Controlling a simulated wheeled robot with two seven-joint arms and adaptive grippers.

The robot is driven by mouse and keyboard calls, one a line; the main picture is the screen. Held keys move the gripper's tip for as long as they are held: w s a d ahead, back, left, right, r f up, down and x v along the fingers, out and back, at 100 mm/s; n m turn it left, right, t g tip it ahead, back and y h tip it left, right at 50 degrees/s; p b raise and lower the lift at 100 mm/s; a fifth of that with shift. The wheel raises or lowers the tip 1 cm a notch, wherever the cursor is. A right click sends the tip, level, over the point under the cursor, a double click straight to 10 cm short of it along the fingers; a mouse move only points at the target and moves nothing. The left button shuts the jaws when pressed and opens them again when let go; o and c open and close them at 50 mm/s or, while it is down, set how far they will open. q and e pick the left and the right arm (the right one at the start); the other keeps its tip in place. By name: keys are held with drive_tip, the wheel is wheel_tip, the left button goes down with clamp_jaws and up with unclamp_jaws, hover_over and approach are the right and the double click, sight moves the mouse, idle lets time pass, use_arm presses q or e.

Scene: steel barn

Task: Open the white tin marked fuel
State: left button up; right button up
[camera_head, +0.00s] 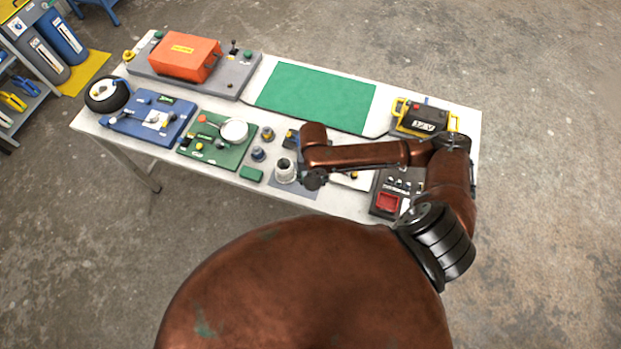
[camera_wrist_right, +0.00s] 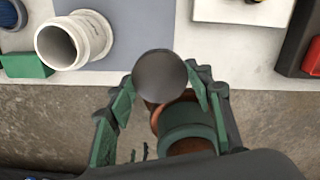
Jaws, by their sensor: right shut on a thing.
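The white tin (camera_head: 286,170) stands near the table's front edge, left of my right gripper (camera_head: 313,181). It also shows in the right wrist view (camera_wrist_right: 100,36), where its round mouth is open onto a grey hollow. No fuel marking can be read. In the wrist view my right gripper (camera_wrist_right: 160,88) is shut on a dark round cap (camera_wrist_right: 160,72), held apart from the tin, with the floor beyond the table edge behind it. In the head view the arm hides most of this gripper. My left gripper is not in view.
A grey mat (camera_wrist_right: 113,20) lies under the tin. A green block (camera_head: 251,173) and small knobs stand to its left. A green board with a white round part (camera_head: 234,130) is further left. A dark box with a red panel (camera_head: 387,202) stands right. The green mat (camera_head: 315,97) is clear.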

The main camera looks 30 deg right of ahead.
sight(311, 180)
drive_tip(key=w+f, duration=0.1)
drive_tip(key=w+d+f, duration=0.1)
drive_tip(key=f, duration=0.1)
drive_tip(key=w+f, duration=0.1)
drive_tip(key=f, duration=0.1)
drive_tip(key=shift+w+d, duration=0.25)
drive_tip(key=shift+f+p, duration=0.3)
drive_tip(key=shift+f, duration=1.35)
drive_tip(key=o, duration=1.3)
drive_tip(key=shift+f, duration=0.1)
wheel_tip(311, 180, up, 12)
drive_tip(key=shift+b, duration=0.3)
